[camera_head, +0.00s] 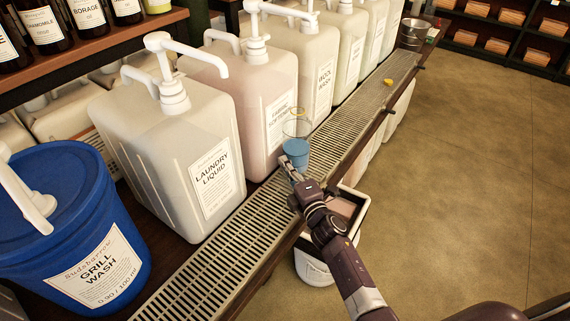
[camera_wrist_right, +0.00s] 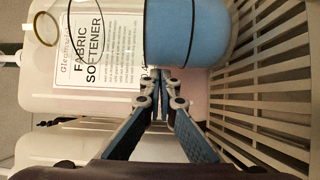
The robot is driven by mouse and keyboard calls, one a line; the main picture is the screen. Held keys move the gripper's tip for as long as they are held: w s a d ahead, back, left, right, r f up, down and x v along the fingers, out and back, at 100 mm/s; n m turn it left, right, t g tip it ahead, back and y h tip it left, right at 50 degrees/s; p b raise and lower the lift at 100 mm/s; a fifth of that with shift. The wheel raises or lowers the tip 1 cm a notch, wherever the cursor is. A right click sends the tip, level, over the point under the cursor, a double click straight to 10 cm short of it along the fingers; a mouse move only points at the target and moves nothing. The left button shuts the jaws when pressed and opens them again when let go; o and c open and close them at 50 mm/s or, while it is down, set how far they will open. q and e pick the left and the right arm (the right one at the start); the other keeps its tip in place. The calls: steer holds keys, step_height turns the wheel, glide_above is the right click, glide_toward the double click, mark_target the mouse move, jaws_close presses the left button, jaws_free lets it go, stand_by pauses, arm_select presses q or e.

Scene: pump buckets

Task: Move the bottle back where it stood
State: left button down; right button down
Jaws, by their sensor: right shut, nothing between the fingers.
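The bottle (camera_head: 296,152) is clear with blue liquid in its lower part. It stands upright on the drip grate in front of the fabric softener container (camera_head: 262,90). In the right wrist view the bottle (camera_wrist_right: 187,32) fills the top middle, with a dark line around its blue part. My right gripper (camera_head: 287,167) is at the near side of the bottle, low down. In the right wrist view its fingers (camera_wrist_right: 162,80) are closed together with nothing between them, their tips close to the bottle; I cannot tell whether they touch it. My left gripper is not in view.
The drip grate (camera_head: 225,262) runs along the shelf edge. Pump containers line it, including laundry liquid (camera_head: 175,150) and wool wash (camera_head: 310,60). A blue grill wash bucket (camera_head: 60,220) stands at near left. A small yellow item (camera_head: 388,82) lies farther along the grate. A bin (camera_head: 315,268) sits below.

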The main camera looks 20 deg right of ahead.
steer(key=w+d+b, duration=0.1)
steer(key=d, duration=0.3)
steer(key=w+d+b, duration=0.1)
steer(key=w+d, duration=0.1)
steer(key=d, duration=0.1)
steer(key=w+d+b, duration=0.1)
steer(key=d, duration=0.3)
steer(key=shift+w+d+f, duration=0.15)
steer(key=shift+w+d, duration=0.1)
steer(key=shift+d, duration=0.1)
steer(key=shift+w+d, duration=0.15)
steer(key=shift+d, duration=0.25)
steer(key=shift+a, duration=0.15)
